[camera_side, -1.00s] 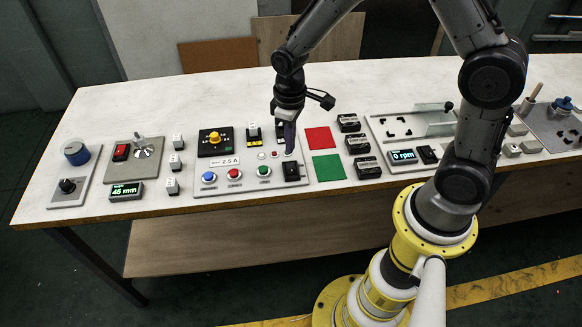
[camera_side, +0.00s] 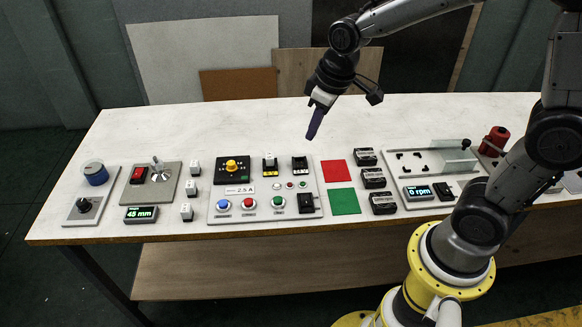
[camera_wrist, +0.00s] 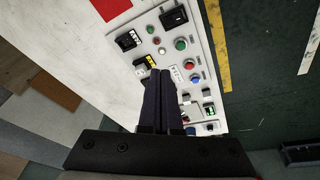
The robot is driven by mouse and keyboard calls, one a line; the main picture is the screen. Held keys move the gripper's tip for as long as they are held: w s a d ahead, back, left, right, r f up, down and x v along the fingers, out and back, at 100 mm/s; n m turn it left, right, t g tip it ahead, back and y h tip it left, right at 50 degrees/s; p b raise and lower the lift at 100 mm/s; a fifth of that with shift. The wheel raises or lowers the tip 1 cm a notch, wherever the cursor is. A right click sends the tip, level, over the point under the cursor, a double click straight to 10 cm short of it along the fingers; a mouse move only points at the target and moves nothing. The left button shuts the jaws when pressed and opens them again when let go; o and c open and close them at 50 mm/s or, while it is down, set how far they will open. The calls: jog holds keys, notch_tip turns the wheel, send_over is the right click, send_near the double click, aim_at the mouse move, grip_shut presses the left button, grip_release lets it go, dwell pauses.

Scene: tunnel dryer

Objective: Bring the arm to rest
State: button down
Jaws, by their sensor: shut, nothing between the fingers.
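My gripper (camera_side: 313,133) is shut and empty, raised in the air above the back of the control panel (camera_side: 262,211). Its dark fingers point down and slightly left. In the wrist view, the closed fingers (camera_wrist: 163,78) lie side by side in front of the panel (camera_wrist: 199,37) and hide part of it. The panel carries a yellow knob (camera_side: 231,165), a blue button (camera_side: 222,205), a red button (camera_side: 249,203) and a green button (camera_side: 278,201). No part of the panel touches the gripper.
Right of the panel lie a red square (camera_side: 334,171), a green square (camera_side: 344,201) and black boxes (camera_side: 373,178). A grey fixture plate (camera_side: 412,163) stands further right. Left are a blue-capped cylinder (camera_side: 96,174) and a 45 mm display (camera_side: 141,214). The table's back strip (camera_side: 200,127) is clear.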

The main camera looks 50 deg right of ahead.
jog(key=s+r+t, duration=0.2)
jog(key=s+r, duration=0.3)
jog(key=r, duration=0.1)
jog(key=s+m, duration=0.2)
jog(key=s, duration=1.2)
jog(key=shift+d+r+m, duration=0.3)
jog(key=shift+d, duration=0.1)
